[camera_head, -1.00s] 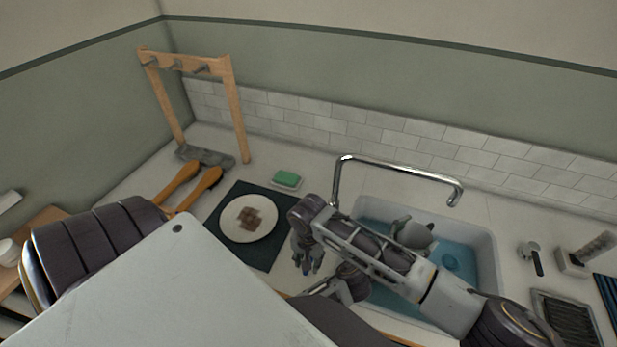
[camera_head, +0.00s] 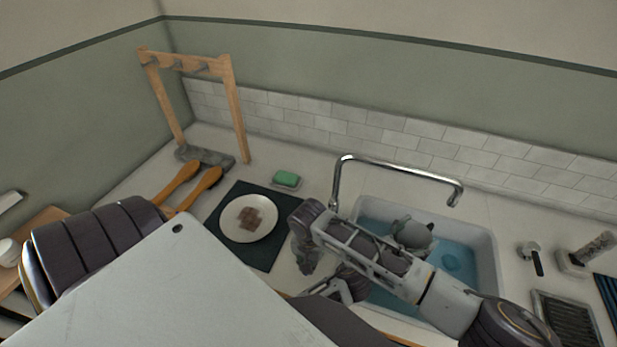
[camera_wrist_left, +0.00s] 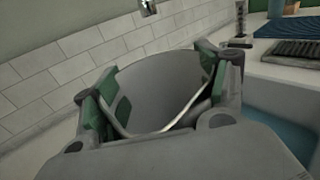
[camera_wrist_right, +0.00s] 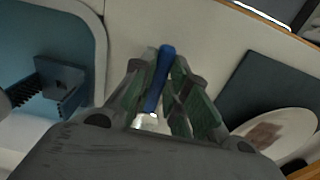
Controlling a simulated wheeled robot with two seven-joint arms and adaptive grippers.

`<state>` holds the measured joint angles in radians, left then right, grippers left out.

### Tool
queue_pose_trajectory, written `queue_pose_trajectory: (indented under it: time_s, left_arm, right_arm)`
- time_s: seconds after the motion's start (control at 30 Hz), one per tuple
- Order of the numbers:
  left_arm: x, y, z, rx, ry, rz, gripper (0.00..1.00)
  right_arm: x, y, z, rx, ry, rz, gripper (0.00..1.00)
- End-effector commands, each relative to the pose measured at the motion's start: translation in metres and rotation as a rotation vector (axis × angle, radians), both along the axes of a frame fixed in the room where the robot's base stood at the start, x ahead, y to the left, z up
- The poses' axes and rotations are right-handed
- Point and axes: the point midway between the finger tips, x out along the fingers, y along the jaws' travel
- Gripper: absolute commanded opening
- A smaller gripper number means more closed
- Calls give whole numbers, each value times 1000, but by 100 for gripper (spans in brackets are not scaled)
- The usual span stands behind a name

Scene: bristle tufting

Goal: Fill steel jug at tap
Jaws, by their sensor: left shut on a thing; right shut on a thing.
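No water stream shows. My right gripper (camera_head: 305,258) is beside the sink. In the right wrist view it (camera_wrist_right: 165,90) is shut on a blue-handled tool (camera_wrist_right: 160,75).
The sink (camera_head: 485,265) has a blue basin. A plate with brown pieces (camera_head: 248,218) lies on a dark mat (camera_head: 262,258). My right arm crosses the sink's front.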

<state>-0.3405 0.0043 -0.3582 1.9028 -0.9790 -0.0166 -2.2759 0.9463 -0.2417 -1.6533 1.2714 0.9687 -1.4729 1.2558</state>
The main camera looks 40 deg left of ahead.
Motion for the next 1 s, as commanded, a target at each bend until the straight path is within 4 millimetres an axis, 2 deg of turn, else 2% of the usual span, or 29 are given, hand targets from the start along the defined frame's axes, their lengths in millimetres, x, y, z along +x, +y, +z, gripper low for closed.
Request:
queue_pose_trajectory:
  time_s: [0.27, 0.63, 0.93, 0.97, 1.0]
  left_arm:
    - [0, 0, 1, -1, -2, 0, 23]
    - [0, 0, 1, -1, -2, 0, 23]
    - [0, 0, 1, -1, -2, 0, 23]
    - [0, 0, 1, -1, -2, 0, 23]
    - [0, 0, 1, -1, -2, 0, 23]
  right_arm:
    - [-1, 1, 0, -1, 2, -18, 0]
    - [-2, 10, 0, 0, 0, -135, 0]
    - [-2, 10, 0, 0, -1, -141, 0]
    - [-2, 10, 1, 0, -1, -141, 18]
    - [-2, 10, 1, 0, -1, -141, 24]
